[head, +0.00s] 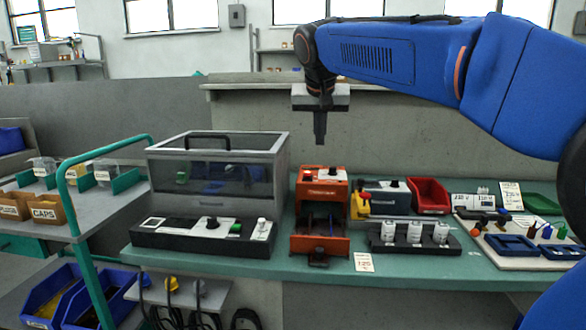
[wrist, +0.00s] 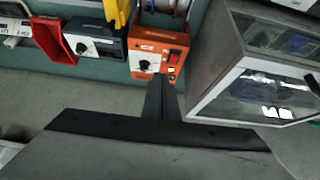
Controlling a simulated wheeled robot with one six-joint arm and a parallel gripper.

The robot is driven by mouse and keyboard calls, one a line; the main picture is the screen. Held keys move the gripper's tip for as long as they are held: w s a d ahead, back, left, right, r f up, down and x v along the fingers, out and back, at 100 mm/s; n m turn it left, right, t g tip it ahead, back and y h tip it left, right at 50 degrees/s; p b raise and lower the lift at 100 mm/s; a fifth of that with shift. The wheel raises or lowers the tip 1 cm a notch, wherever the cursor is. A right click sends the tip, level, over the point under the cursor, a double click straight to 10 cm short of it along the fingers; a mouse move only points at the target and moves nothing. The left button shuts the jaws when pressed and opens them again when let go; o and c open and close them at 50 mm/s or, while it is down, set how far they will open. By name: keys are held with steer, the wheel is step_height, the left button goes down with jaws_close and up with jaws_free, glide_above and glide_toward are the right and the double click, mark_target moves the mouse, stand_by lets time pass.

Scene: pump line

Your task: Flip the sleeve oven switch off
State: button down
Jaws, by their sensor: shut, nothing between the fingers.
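An orange unit (head: 322,188) stands on the green bench, with a red switch (head: 306,179) and a dark knob on its upper part. In the wrist view its orange panel (wrist: 146,44) shows the red switch (wrist: 174,56) to the right of a black knob (wrist: 144,65). The unit's lettering is too small to read, so I cannot confirm that it is the sleeve oven. The switch's on or off position is unclear. My gripper (head: 320,142) is shut and empty, pointing down above the unit and apart from it. In the wrist view its fingers (wrist: 159,84) appear just below the panel.
A grey case with a clear front (head: 217,165) stands left of the orange unit, behind a black control box (head: 175,235). A dark unit with a knob (head: 385,198) and a red bin (head: 429,195) stand to the right. White bottles sit in a black rack (head: 414,246) in front.

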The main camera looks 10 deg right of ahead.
steer(key=a, duration=0.1)
steer(key=w+a+r, duration=0.1)
steer(key=w+a, duration=0.1)
steer(key=shift+w+r, duration=0.15)
steer(key=shift+r, duration=0.1)
steer(key=shift+f, duration=0.1)
glide_above(308, 175)
steer(key=f, duration=0.5)
steer(key=s+f, duration=0.1)
steer(key=f, duration=0.2)
steer(key=shift+a+f, duration=0.15)
steer(key=shift+f, duration=0.05)
steer(key=shift+s+a+f, duration=0.1)
steer(key=shift+s+f, duration=0.15)
steer(key=shift+f, duration=0.8)
steer(key=shift+s+f, duration=0.15)
steer(key=shift+f, duration=0.65)
steer(key=shift+s+a+f+t, duration=0.15)
steer(key=shift+s+f+t, duration=0.15)
steer(key=shift+f+t, duration=0.35)
steer(key=shift+r, duration=0.15)
